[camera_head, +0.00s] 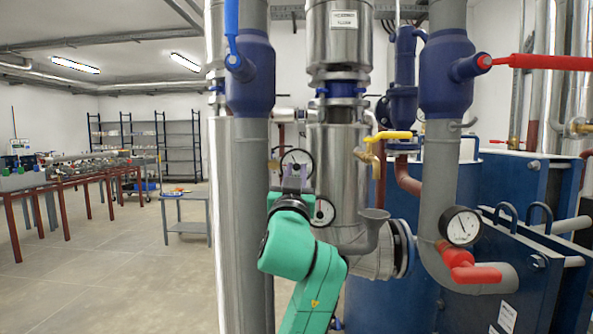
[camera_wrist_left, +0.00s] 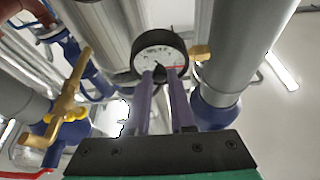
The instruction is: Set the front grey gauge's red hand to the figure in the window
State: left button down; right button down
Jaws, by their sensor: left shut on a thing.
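My left gripper (camera_head: 295,172), with purple fingers on a green arm, reaches up to a round gauge (camera_head: 297,155) with a white face. In the left wrist view, the gauge (camera_wrist_left: 158,52) has a dark rim, and a bit of red shows at the right of its face. The fingertips of my left gripper (camera_wrist_left: 160,75) are at the lower part of the dial, shut on a small part at its front. The figures and the window are too small to read. My right gripper is in neither view.
Another white-faced gauge (camera_head: 323,212) is just below right of my gripper. A third, black-rimmed gauge (camera_head: 461,226) is on the right grey pipe above a red handle (camera_head: 472,273). A yellow valve handle (camera_head: 389,135) is close by on the right. A thick grey pipe (camera_head: 246,200) stands left of my gripper.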

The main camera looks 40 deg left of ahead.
pick_arm(q)
jog(key=m+p, duration=0.1)
jog(key=m+h+p, duration=0.1)
jog(key=m, duration=0.1)
jog(key=m+t+h, duration=0.1)
jog(key=shift+a+r+m+p, duration=0.1)
jog(key=shift+r+m+p, duration=0.2)
jog(key=shift+p, duration=0.1)
jog(key=m+h+p, duration=0.1)
jog(key=m+p, duration=0.1)
jog(key=m, duration=0.1)
jog(key=m+h+p, duration=0.2)
jog(key=m, duration=0.1)
jog(key=shift+s+a+t+h, duration=0.1)
jog(key=shift+s+t+h, duration=0.05)
jog(key=shift+t+h, duration=0.15)
jog(key=m+h+p, duration=0.1)
jog(key=m+p, duration=0.1)
jog(key=m, duration=0.1)
jog(key=shift+m+p, duration=0.3)
jog(key=shift+p, duration=0.1)
jog(key=shift+f+m+h+p, duration=0.1)
jog(key=shift+m+h+p, duration=0.35)
jog(key=shift+m, duration=0.25)
jog(key=c, duration=0.8)
grip_release()
jog(key=shift+a, duration=0.1)
jog(key=shift+o, duration=0.2)
